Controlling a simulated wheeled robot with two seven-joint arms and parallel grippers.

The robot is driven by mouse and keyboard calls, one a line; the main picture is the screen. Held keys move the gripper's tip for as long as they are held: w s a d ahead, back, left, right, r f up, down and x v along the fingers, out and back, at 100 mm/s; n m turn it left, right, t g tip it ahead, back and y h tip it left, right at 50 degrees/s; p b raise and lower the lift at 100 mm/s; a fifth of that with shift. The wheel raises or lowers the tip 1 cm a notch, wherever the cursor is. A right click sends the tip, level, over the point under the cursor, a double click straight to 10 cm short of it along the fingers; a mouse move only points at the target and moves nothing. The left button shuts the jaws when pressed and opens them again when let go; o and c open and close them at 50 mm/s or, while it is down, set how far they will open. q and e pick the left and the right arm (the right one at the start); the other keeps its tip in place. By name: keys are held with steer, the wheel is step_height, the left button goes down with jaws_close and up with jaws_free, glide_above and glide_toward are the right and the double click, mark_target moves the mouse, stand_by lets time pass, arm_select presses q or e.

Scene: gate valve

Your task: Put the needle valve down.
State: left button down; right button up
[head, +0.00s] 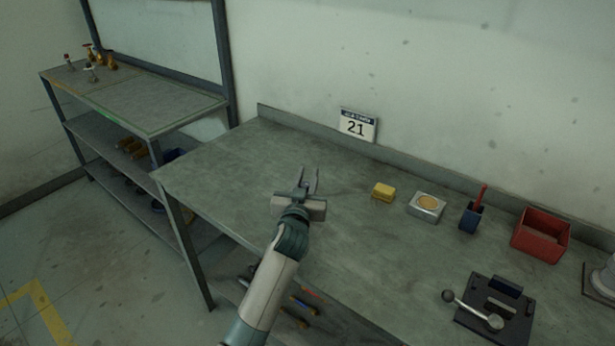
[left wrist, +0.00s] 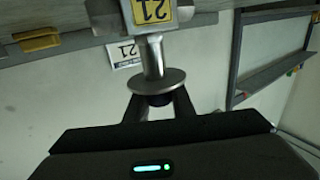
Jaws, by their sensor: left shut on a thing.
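My left gripper (head: 309,178) is over the left part of the grey workbench (head: 225,165), with its fingers pointing toward the back wall. In the left wrist view my left gripper (left wrist: 158,98) is shut on the needle valve (left wrist: 153,58). The valve shows there as a metal stem with a round disc close to the fingertips and a pale metal body with a yellow tag marked 21 (left wrist: 153,10). In the head view the valve is mostly hidden by the gripper. I cannot tell whether it touches the bench. My right gripper is not in view.
A sign reading 21 (head: 358,125) stands at the wall. A yellow block (head: 383,191), a grey box (head: 427,208), a blue holder (head: 471,218), a red bin (head: 540,236) and a dark fixture (head: 510,322) are to the right. A shelf (head: 150,100) with several valves stands left.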

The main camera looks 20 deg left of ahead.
arm_select(q)
steer(key=shift+f, duration=0.15)
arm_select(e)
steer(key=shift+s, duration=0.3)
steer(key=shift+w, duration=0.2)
arm_select(q)
steer(key=shift+f, duration=0.1)
steer(key=c, duration=1.5)
jaws_free()
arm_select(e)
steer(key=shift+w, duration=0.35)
